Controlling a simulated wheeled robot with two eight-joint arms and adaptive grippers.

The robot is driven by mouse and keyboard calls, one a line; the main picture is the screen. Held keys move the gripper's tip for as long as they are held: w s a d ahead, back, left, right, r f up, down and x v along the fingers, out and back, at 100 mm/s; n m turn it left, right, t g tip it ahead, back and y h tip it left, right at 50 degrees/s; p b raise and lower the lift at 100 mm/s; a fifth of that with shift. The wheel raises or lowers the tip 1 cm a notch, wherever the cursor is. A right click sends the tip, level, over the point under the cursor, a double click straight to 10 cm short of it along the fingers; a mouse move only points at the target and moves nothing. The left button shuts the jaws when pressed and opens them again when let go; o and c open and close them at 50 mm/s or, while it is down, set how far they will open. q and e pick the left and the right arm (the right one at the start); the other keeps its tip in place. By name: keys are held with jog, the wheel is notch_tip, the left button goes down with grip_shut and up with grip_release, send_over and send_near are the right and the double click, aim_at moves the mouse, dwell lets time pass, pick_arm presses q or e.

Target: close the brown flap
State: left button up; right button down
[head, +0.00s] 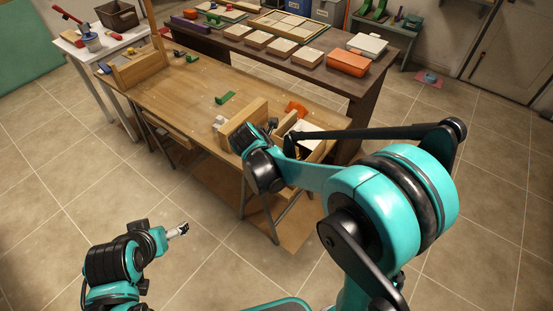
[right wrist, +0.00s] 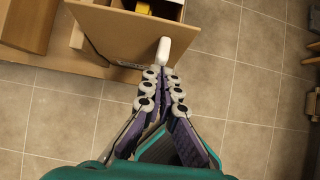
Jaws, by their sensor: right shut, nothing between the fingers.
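The brown flap (right wrist: 118,36) is a flat panel at the top of the right wrist view, standing out from an open box whose inside shows beyond its upper edge. In the head view my right arm hides most of the box and flap. My left gripper (head: 179,230) is low, away from the table; its jaw gap is too small to read.
A dark table (head: 345,92) with boxes stands behind.

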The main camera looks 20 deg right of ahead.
pick_arm(q)
jog(key=shift+r+p, duration=0.4)
jog(key=shift+r, duration=0.4)
pick_arm(e)
jog(key=w+d+f+g+y, duration=0.4)
jog(key=w+d, duration=0.4)
jog(key=d, duration=0.3)
jog(key=shift+w+f+y, duration=0.15)
jog(key=shift+w+y, duration=0.15)
jog(key=shift+y, duration=0.5)
pick_arm(q)
jog(key=shift+r, duration=0.1)
